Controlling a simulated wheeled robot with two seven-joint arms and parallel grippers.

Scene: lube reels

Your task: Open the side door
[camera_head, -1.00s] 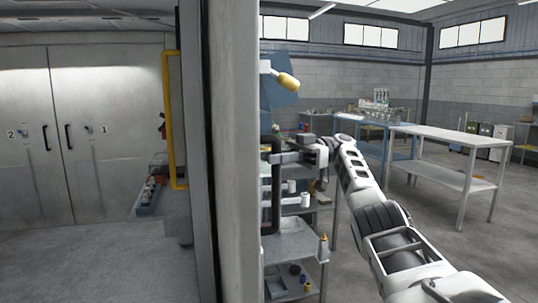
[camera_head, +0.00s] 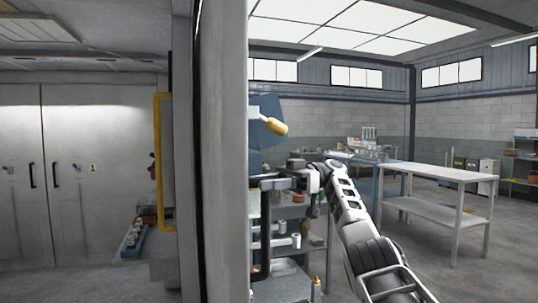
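A thick grey door or panel (camera_head: 222,150) stands nearly edge-on in the middle of the head view. A black vertical pull handle (camera_head: 265,235) stands out on its right side. My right gripper (camera_head: 274,184) is at the upper part of this handle, its fingers crossing the bar. Whether they are closed around it is too small to tell. A lever with a yellow grip (camera_head: 275,127) juts out to the right above the handle. My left gripper is not in view.
Left of the panel are closed grey double doors (camera_head: 70,180), a yellow bar (camera_head: 163,165) and a blue tray (camera_head: 134,238) of small items. At right, a white-topped table (camera_head: 440,173) stands on open floor. A grey shelf rack (camera_head: 290,280) stands behind the handle.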

